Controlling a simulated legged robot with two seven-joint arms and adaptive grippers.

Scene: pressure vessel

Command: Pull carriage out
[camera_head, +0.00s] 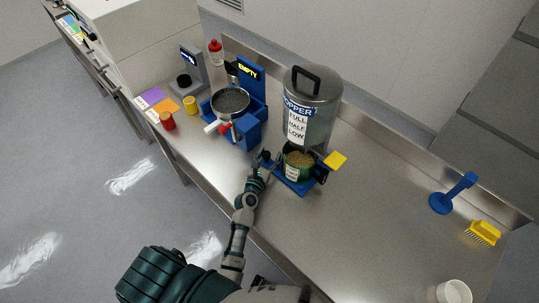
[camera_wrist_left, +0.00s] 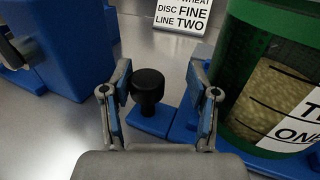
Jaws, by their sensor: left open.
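The blue carriage (camera_head: 293,185) stands under the clear hopper (camera_head: 311,112) on the metal bench and bears a green canister (camera_head: 298,163) of grain-like contents. In the left wrist view, the carriage's blue tongue (camera_wrist_left: 150,122) carries a black knob (camera_wrist_left: 148,88), and the canister (camera_wrist_left: 262,92) stands to its right. My left gripper (camera_head: 263,162) is at the near left end of the carriage. In the left wrist view, my left gripper (camera_wrist_left: 160,84) is open, with a finger on each side of the knob and gaps showing. My right gripper is out of view.
A blue machine (camera_head: 249,126) marked EMPTY, with a round pan (camera_head: 230,101), stands to the left. A yellow plate (camera_head: 335,160) juts out right of the canister. A blue stand (camera_head: 441,202), yellow brush (camera_head: 484,232) and white cup (camera_head: 454,292) are at the right. The bench between is clear.

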